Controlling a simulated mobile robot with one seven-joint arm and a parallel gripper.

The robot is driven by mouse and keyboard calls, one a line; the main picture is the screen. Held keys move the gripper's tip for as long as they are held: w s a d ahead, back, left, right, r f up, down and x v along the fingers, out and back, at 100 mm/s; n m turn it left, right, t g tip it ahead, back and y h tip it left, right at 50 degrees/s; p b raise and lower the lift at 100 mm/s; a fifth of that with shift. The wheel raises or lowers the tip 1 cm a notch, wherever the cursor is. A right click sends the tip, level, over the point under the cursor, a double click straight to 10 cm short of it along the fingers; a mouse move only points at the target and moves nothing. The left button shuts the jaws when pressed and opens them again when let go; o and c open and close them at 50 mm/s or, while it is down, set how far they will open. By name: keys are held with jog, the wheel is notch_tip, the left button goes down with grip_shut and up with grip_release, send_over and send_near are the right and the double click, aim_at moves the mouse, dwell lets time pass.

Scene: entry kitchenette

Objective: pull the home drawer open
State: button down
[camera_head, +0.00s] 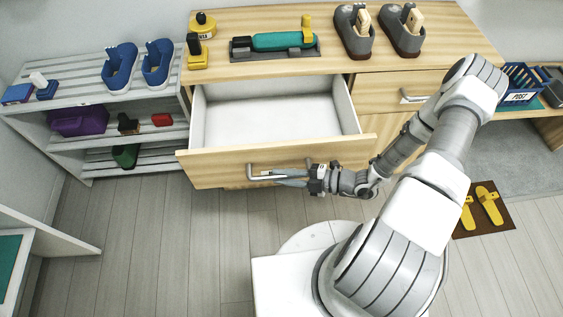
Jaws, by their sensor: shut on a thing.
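The drawer (222,160) in the left half of the wooden cabinet is pulled well out, and its white inside looks empty. Its metal bar handle (252,173) is on the drawer's wooden front. My gripper (277,174) is at this handle, with its fingers shut on the bar. My arm reaches in from the right, and part of the handle is hidden by the fingers. A second drawer (375,92) to the right is closed and has a pale handle.
A slatted shoe rack (85,95) stands at left. Yellow slippers (489,204) lie on a brown mat at right. The floor (130,230) at left is clear.

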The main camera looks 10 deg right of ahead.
jog(key=shift+s, duration=1.95)
jog(key=c, duration=0.8)
grip_release()
jog(key=shift+o, duration=0.2)
jog(key=p+v, duration=0.1)
jog(key=v, duration=1.6)
jog(key=shift+d+r, duration=0.1)
jog(key=shift+d, duration=0.05)
